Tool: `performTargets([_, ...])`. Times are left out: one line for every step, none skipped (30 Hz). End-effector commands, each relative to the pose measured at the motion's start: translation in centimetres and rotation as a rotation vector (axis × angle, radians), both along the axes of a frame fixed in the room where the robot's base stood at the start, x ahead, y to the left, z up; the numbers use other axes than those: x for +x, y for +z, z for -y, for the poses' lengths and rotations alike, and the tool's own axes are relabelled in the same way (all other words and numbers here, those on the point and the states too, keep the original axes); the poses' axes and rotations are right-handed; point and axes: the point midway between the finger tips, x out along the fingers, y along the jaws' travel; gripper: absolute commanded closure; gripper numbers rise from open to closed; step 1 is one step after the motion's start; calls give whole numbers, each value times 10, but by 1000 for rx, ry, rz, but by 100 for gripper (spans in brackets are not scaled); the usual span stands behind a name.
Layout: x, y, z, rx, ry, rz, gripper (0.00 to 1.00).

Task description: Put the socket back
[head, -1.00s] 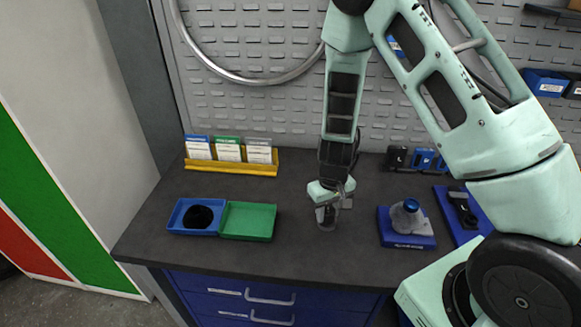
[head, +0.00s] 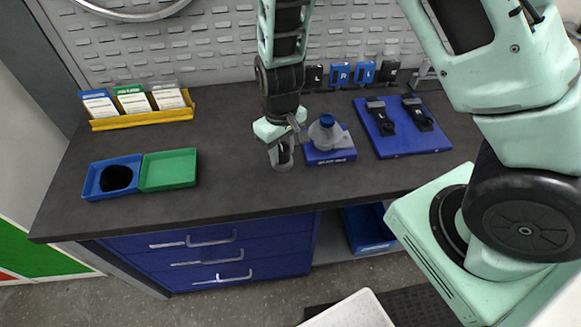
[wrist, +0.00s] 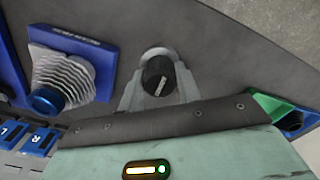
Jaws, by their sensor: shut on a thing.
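My gripper (head: 282,160) is shut on a small dark round piece, which I take to be the socket (wrist: 158,77); a pale line shows on its face. It is between the fingers, over the dark bench top, and most of it is hidden in the head view. I cannot tell whether it touches the bench. Just right of my gripper is a blue block (head: 331,157) with white lettering, bearing a grey ribbed piece with a blue cap (head: 326,132); both also show at the left in the wrist view (wrist: 68,78).
At the left, a blue tray (head: 93,186) holds a black round thing; an empty green tray (head: 168,170) adjoins it. A yellow card rack (head: 143,118) stands behind. At the right, a blue board (head: 400,145) carries two black pieces. Bench between trays and gripper is clear.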

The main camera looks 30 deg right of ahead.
Motion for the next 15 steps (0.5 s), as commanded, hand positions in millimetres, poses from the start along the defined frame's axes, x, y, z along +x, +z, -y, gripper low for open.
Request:
performTargets([0, -7, 1, -1, -3, -3, 100])
performTargets([0, -11, 1, 0, -2, -3, 100])
performTargets([0, -15, 1, 0, -2, -2, 100])
performTargets([0, -17, 1, 0, -2, 0, 100])
performTargets([0, -19, 1, 0, -2, 0, 100])
performTargets([0, -22, 0, 0, -2, 0, 100])
performTargets([0, -24, 0, 1, -2, -1, 100])
performTargets([0, -28, 0, 1, -2, -1, 100])
performTargets([0, -33, 1, -1, -2, -2, 100])
performTargets([-1, -38, 1, 0, -3, -3, 100])
performTargets([-1, -42, 1, 0, -3, -4, 100])
performTargets([0, -47, 1, 0, -3, -2, 100])
performTargets([0, -51, 1, 0, -2, -3, 100])
performTargets([0, -54, 1, 1, -2, -1, 100])
performTargets([0, -58, 1, 1, -2, 0, 100])
